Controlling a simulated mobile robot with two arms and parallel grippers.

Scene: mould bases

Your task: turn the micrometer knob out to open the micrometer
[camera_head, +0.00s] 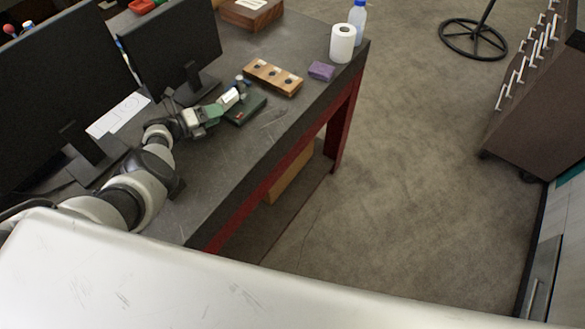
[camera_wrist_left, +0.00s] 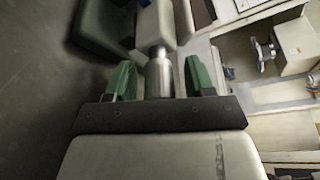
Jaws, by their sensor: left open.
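The micrometer (camera_head: 229,98) sits on a dark green stand base (camera_head: 246,109) on the workbench. My left gripper (camera_head: 212,111) reaches it from the left. In the left wrist view, the silver micrometer knob (camera_wrist_left: 158,76) lies between the two green fingers of my left gripper (camera_wrist_left: 160,70). The fingers are open, with a gap showing on each side of the knob. The light micrometer body (camera_wrist_left: 156,22) continues beyond the knob. The far end of the micrometer is small in the head view, and its opening cannot be made out. My right gripper is not in view.
A wooden block with holes (camera_head: 272,77), a purple block (camera_head: 321,71), a paper roll (camera_head: 342,43) and a bottle (camera_head: 358,18) stand farther along the bench. Two monitors (camera_head: 168,45) stand behind my left arm. The bench front (camera_head: 262,135) near the stand is clear.

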